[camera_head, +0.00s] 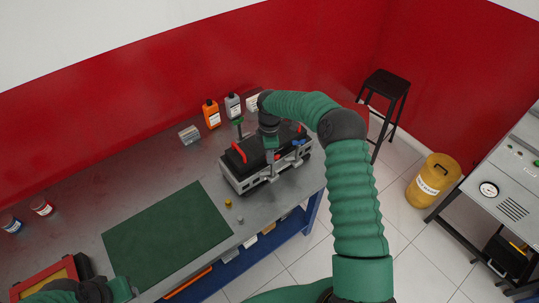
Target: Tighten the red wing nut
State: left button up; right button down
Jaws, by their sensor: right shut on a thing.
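The engine trainer (236,181), a dark block on a grey metal frame, stands at the right end of the bench. My right gripper (272,153) points down onto its top, shut on a small part that the fingers mostly hide. A small red bit shows at the fingertips, seemingly the red wing nut (277,156); its thread and seating are too small to tell. A red curved handle (238,152) is left of the gripper, and blue and red parts are to its right. My left arm shows at the bottom left; its jaw state cannot be made out.
A green mat (167,240) lies on the bench (100,205), with small brass pieces (228,203) beside it. An orange bottle (211,114) and a grey bottle (233,106) stand behind the trainer. A red-framed box (50,274) is near my left arm. A stool (385,95) stands beyond the bench.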

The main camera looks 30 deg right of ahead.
jog(key=m, duration=0.4)
jog(key=m+b, duration=0.1)
jog(key=m, duration=0.3)
jog(key=w+d+m+b, duration=0.1)
jog(key=m, duration=0.3)
jog(key=shift+r, duration=0.15)
dwell(0.6)
jog(key=c, duration=1.6)
grip_release()
notch_tip(320, 180, up, 17)
jog(key=b, duration=0.2)
jog(key=shift+f, duration=0.2)
